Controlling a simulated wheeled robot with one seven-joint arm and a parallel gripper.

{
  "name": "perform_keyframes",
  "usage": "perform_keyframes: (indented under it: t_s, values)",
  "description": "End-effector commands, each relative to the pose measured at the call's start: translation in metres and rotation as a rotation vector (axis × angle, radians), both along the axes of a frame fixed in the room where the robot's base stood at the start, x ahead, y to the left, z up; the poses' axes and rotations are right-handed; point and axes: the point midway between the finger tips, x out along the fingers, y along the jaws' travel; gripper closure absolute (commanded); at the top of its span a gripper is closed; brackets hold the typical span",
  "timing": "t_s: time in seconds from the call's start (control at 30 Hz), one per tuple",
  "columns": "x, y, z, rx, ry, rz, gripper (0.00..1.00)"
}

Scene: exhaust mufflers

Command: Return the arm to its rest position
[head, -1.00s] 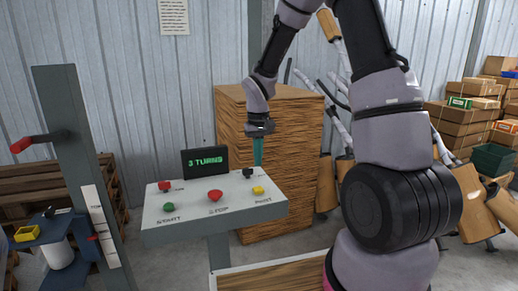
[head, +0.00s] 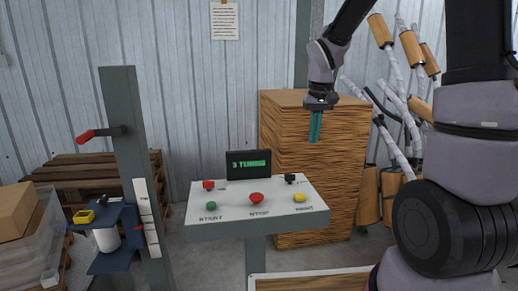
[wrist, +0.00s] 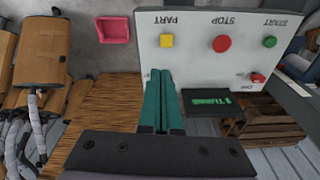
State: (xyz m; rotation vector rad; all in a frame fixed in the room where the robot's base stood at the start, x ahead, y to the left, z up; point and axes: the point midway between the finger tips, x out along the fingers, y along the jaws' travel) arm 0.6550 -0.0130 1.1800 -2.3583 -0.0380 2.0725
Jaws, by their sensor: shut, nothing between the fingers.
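My gripper (head: 315,127) hangs from my arm, pointing down, in front of the wooden crate and above the back right of the control panel. Its teal fingers are together and empty; they also show in the wrist view (wrist: 163,100). The control panel (head: 240,222) has a green start button (head: 211,206), a red stop button (head: 257,198) and a yellow button (head: 299,198). A small black screen (head: 249,165) on it shows green text that seems to read "3 TURNS". My gripper is clear of the panel.
A tall wooden crate (head: 335,190) stands behind the panel. Mufflers with pipes (head: 400,85) are stacked at the right. A grey post (head: 135,170) with a red-ended lever (head: 88,136) stands at the left. A pink open bin (wrist: 113,30) lies on the floor in the wrist view.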

Motion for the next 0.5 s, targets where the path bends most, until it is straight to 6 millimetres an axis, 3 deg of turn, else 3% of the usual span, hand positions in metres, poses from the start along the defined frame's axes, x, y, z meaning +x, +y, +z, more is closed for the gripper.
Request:
perform_keyframes:
  t_s: [0.03,0.2,0.5]
  values:
    - [-0.013,-0.007,0.023,0.011,-0.043,-0.032,1.0]
    - [-0.057,-0.022,0.075,0.063,-0.155,-0.131,1.0]
    - [-0.142,-0.04,0.133,0.2,-0.346,-0.281,1.0]
